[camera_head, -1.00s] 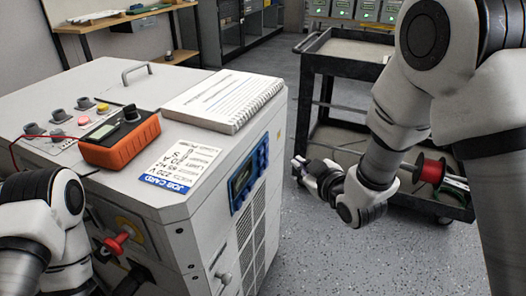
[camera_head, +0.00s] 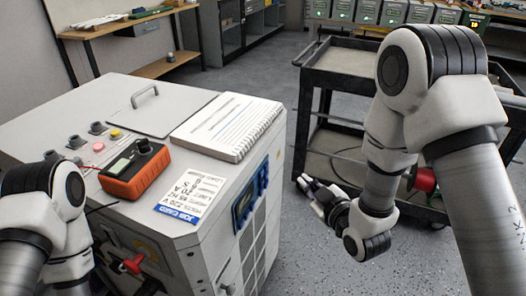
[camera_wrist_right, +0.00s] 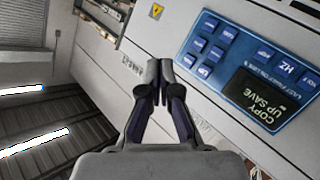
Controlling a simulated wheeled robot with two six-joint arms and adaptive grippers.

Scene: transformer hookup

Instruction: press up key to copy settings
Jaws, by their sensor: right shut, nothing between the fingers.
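A blue control panel (camera_wrist_right: 245,75) with several small blue keys (camera_wrist_right: 208,45) and a dark display (camera_wrist_right: 268,98) is on a light cabinet face in the right wrist view, turned nearly upside down. The display reads "COPY" and "UP SAVE". Most key labels are too small to read. In the head view the panel (camera_head: 249,197) is on the right side of the white cabinet (camera_head: 75,105). My right gripper (camera_head: 306,184) is right of the panel, apart from it. Its fingertips (camera_wrist_right: 159,78) are shut and empty, beside the panel's key end in the wrist view. My left gripper is out of view.
A notepad (camera_head: 228,125), a job card (camera_head: 190,195) and an orange meter (camera_head: 136,170) lie on the cabinet top. A red rotary handle (camera_head: 133,263) sits on its front. A black cart (camera_head: 345,65) stands behind my right arm. Floor between is clear.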

